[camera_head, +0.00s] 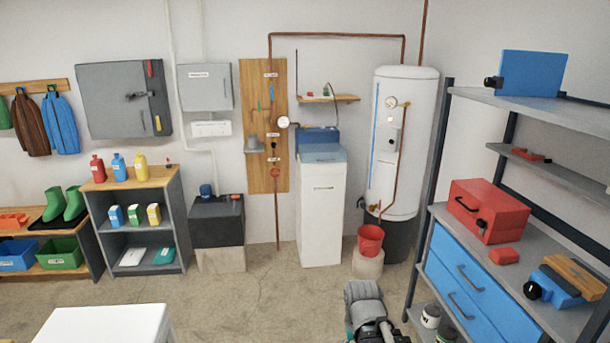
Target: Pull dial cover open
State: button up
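No part is clearly marked as the dial cover, and I cannot tell which one it is. A tall white water heater (403,180) stands in the back right corner with a small round dial (391,102) and a small pale panel (394,137) on its front. Left of it, a white cabinet (320,215) has a blue top (322,153) with a darker blue unit (316,136) behind. A round white gauge (283,121) sits on the pipework. My arm shows at the bottom centre, well in front of these; its fingers cannot be made out.
A red bucket (370,242) stands on a pale block before the heater. Grey shelving (530,107) with blue drawers (470,290) flanks the right side. A white surface (104,325) is at the lower left. The concrete floor (260,290) in the middle is clear.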

aim_at(386, 139)
jog(key=u, duration=0.3)
jog(key=i, duration=2.25)
jog(key=z, duration=0.75)
jog(key=i, duration=1.25)
jog(key=z, duration=0.65)
